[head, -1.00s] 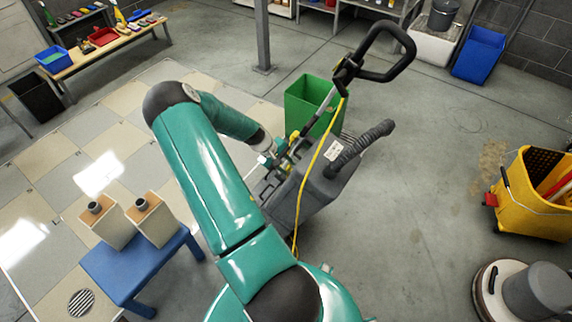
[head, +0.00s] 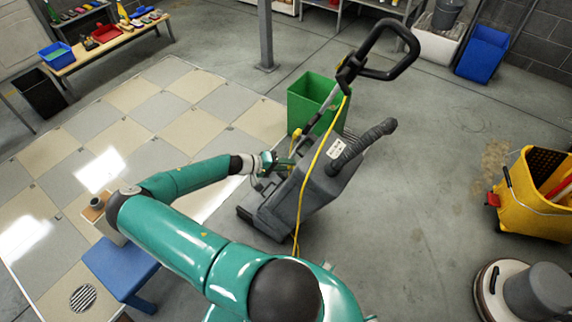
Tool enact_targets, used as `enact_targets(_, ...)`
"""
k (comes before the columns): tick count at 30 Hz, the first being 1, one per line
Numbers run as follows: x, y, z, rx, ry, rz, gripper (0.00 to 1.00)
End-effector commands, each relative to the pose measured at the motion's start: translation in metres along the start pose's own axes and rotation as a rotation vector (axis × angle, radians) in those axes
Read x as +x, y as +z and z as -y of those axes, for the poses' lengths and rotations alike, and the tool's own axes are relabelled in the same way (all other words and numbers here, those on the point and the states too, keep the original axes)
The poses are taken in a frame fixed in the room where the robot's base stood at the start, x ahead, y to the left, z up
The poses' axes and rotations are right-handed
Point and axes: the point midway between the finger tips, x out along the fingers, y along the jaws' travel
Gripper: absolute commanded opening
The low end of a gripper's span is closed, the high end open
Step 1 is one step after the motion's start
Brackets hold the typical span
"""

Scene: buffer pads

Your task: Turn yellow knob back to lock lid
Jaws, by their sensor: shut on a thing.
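A grey floor machine (head: 302,198) with a black loop handle (head: 378,50) and a ribbed hose stands right of centre. A small yellow part (head: 297,133), which may be the yellow knob, shows on its left side near the handle shaft. My gripper (head: 284,162) is at the machine's left side, just below that yellow part. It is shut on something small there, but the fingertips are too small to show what. The lid and its lock cannot be made out.
A green bin (head: 312,98) stands behind the machine. A blue stool (head: 119,268) is at lower left, partly behind my arm. A yellow mop bucket (head: 535,195) and a round floor polisher (head: 535,290) stand at right. The floor between is clear.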

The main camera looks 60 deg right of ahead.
Motion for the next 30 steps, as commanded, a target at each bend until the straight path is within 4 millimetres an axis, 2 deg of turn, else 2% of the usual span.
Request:
enact_targets(10, 0.0005, -0.0005, 0.0024, 0.114, 0.126, -0.004, 0.08)
enact_targets(27, 0.0013, 0.0003, 0.0023, 0.138, 0.150, -0.002, 0.08)
enact_targets(28, 0.0013, 0.0003, 0.0023, 0.138, 0.150, -0.002, 0.34)
enact_targets(30, 0.0014, 0.0003, 0.0023, 0.138, 0.150, -0.002, 0.48)
